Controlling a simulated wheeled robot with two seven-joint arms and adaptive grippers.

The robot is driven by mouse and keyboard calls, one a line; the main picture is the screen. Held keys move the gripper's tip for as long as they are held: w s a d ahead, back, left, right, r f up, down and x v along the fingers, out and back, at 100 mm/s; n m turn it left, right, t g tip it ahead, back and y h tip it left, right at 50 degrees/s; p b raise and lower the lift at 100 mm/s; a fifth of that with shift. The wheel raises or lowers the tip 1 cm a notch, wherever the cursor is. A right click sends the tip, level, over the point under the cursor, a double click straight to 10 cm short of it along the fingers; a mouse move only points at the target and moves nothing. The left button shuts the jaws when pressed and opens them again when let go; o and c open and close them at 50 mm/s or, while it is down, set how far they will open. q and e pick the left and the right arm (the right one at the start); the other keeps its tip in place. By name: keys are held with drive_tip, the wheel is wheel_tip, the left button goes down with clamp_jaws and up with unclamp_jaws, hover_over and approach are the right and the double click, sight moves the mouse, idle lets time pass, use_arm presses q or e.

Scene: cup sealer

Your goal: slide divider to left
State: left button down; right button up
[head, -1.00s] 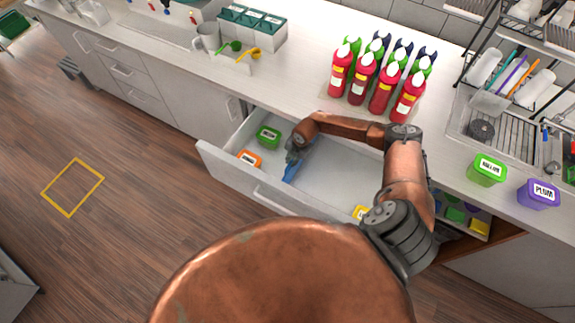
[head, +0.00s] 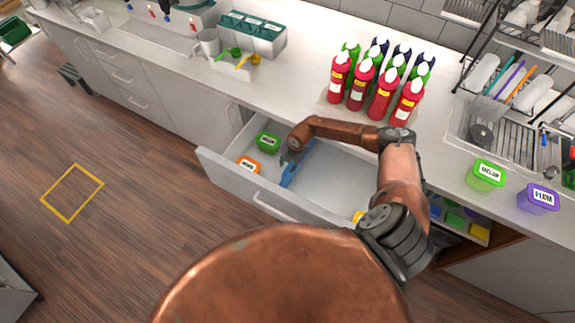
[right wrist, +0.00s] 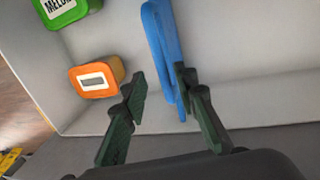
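The blue divider (head: 298,164) stands in the open drawer, to the right of the green and orange tubs. It also shows in the right wrist view (right wrist: 164,45). My right gripper (head: 287,158) is inside the drawer at the divider's left side in the head view. In the right wrist view my right gripper (right wrist: 160,90) has its fingers apart, with the near end of the divider between them, close to or touching the right finger. The left finger is clear of the divider. My left gripper is not in view.
The green tub (head: 268,140) and the orange tub (head: 249,163) sit in the drawer's left part. A yellow tub (head: 358,216) is partly hidden by my arm. The drawer front (head: 245,190) is pulled out. Several bottles (head: 380,85) stand on the counter.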

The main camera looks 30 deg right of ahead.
wheel_tip(320, 180, up, 12)
drive_tip(key=s+d, duration=0.1)
drive_tip(key=s, duration=0.1)
drive_tip(key=shift+a+f, duration=0.1)
drive_tip(key=shift+f, duration=0.05)
idle(0.5)
